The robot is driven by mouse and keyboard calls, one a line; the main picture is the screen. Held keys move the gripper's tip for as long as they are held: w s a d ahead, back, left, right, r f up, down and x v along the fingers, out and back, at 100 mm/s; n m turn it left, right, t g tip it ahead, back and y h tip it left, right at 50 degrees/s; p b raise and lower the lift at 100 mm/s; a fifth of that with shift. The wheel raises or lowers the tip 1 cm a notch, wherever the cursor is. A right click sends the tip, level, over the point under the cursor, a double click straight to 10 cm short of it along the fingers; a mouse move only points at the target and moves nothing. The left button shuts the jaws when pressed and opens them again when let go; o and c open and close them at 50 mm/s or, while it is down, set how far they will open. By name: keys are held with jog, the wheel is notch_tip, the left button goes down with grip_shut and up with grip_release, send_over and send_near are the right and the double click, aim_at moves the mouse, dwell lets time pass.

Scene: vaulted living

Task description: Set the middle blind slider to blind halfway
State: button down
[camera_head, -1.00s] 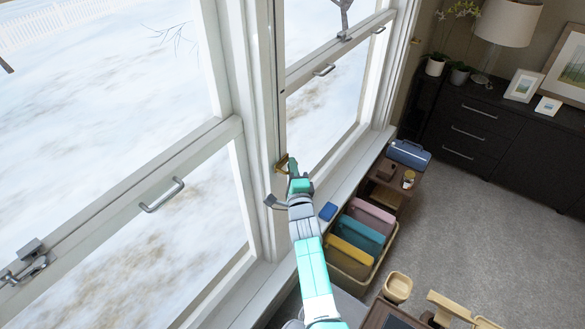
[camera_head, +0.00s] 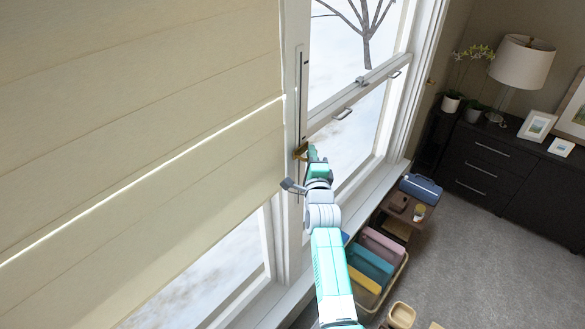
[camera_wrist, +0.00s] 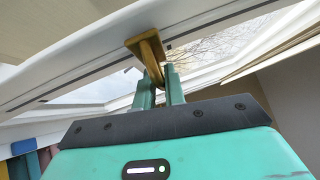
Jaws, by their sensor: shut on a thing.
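The brass slider (camera_head: 299,152) sits in a narrow vertical slot (camera_head: 303,85) on the white post between two windows. My gripper (camera_head: 309,154) is shut on the slider's handle. The wrist view shows the brass slider (camera_wrist: 148,48) with its bar reaching down between the two green fingers of my gripper (camera_wrist: 159,86). A cream fabric blind (camera_head: 130,120) hangs over the left window. Its lower edge slants across the pane, and bare glass shows below it. The window to the right of the post shows no blind in front of its visible glass.
A grey metal piece (camera_head: 292,187) sticks out by the post, close to my wrist. Below the sill are a bin with coloured folders (camera_head: 370,264) and a blue box (camera_head: 421,188). A dark dresser (camera_head: 487,150) stands at the right. Carpet lies open before it.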

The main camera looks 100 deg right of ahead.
jog(key=shift+r+p, duration=0.3)
jog(key=shift+r, duration=1.05)
jog(key=c, duration=1.5)
grip_release()
jog(key=shift+f, duration=0.1)
jog(key=shift+a+f+b, duration=0.25)
jog(key=shift+a+b, duration=0.15)
jog(key=shift+a, duration=1.55)
jog(key=shift+a+f+b, duration=0.2)
jog(key=shift+a+b, duration=0.15)
jog(key=shift+a, duration=1.55)
